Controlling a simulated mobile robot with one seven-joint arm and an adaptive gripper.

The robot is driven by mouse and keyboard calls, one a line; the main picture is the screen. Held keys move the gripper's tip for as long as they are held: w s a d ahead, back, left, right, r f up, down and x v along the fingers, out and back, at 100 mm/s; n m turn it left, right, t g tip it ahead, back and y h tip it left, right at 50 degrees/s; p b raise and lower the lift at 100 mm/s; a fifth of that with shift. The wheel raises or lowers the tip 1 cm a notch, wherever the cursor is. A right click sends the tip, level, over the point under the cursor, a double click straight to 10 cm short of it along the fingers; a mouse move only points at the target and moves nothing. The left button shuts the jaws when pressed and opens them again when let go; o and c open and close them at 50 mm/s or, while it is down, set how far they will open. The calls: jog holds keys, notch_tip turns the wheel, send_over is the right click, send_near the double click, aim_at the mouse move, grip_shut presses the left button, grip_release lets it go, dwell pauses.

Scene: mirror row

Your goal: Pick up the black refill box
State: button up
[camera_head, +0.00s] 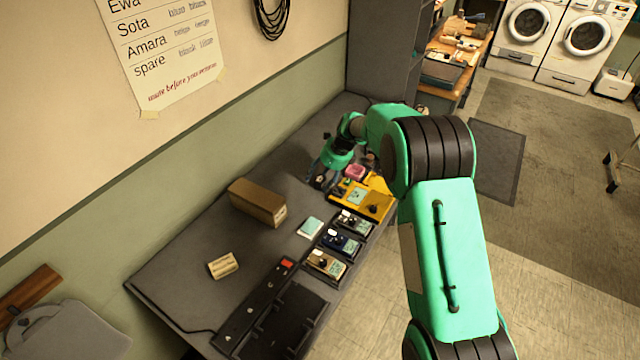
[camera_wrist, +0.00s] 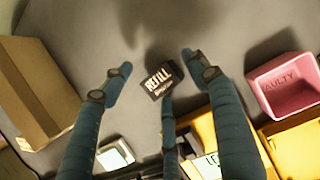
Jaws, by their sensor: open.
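The black refill box (camera_wrist: 161,79), with white "REFILL" lettering, lies on the grey table top (camera_wrist: 70,20) in the wrist view. My gripper (camera_wrist: 158,73) is open, with one finger to the left of the box and one to the right, both apart from it. A third finger points at the box's near edge from below in the picture; I cannot tell if it touches. In the head view my gripper (camera_head: 327,168) is low over the far part of the table, and the box is hard to make out there.
A brown cardboard box (camera_head: 258,203) stands to the left. Several small devices in black holders (camera_head: 340,242) line the table's front edge. The wall runs behind.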

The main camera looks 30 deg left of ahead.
aim_at(321, 179)
jog(key=c, duration=1)
jog(key=shift+c, duration=0.2)
notch_tip(321, 179, up, 10)
jog(key=p, duration=0.2)
jog(key=shift+p, duration=0.3)
